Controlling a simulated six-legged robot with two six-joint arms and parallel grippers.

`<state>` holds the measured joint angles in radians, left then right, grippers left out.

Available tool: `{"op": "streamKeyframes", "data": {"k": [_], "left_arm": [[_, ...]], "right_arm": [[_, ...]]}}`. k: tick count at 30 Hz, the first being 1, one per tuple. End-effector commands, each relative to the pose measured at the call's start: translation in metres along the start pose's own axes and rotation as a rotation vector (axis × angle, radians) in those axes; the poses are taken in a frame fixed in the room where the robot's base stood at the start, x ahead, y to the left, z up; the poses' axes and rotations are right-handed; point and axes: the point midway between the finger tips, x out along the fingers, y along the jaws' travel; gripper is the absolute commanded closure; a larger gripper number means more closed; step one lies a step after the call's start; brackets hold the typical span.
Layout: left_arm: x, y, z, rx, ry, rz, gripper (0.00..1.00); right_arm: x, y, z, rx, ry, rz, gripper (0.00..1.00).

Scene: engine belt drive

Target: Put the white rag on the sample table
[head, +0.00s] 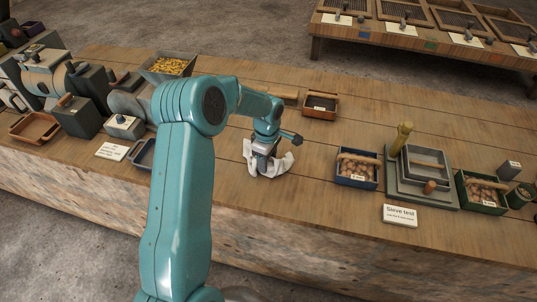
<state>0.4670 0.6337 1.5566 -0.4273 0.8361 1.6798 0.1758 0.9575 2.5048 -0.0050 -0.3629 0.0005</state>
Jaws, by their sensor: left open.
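The white rag (280,166) lies crumpled on the long wooden table (310,205), near its middle. My left gripper (262,160) points down over the rag from above, with its fingers at the cloth. It is open. The gripper hides part of the rag, and I cannot tell whether the fingers touch it. A second wooden table (345,33) stands at the back right, with mesh trays and white cards on it. No label shows which is the sample table. My right gripper is out of view.
Right of the rag are a blue box of nuts (358,181), a stacked sieve (427,160) and a "Sieve test" card (400,215). Left are grey machine blocks (80,115) and a bin of yellow grains (168,67). A small orange-brown box (321,107) stands behind. Bare wood surrounds the rag.

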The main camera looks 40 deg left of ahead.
Motion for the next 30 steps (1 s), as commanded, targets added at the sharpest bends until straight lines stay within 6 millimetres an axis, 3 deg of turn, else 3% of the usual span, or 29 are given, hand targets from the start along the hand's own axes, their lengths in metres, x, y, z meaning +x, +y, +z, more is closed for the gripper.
{"op": "streamKeyframes", "data": {"k": [5, 14, 20, 25, 30], "left_arm": [[-0.016, -0.005, 0.003, 0.001, 0.000, 0.001, 0.47], [-0.072, -0.026, 0.012, 0.000, 0.000, 0.001, 0.47], [-0.080, -0.031, 0.014, 0.000, -0.001, -0.001, 0.47], [-0.080, -0.026, 0.008, -0.003, 0.000, -0.001, 0.99], [-0.085, -0.007, -0.014, -0.004, 0.000, 0.000, 1.00]], "right_arm": [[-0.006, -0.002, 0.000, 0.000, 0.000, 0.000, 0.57], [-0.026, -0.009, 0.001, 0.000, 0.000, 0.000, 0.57], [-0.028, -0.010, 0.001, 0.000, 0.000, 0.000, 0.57], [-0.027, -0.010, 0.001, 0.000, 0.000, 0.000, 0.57], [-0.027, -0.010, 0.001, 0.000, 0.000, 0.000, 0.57]]}}
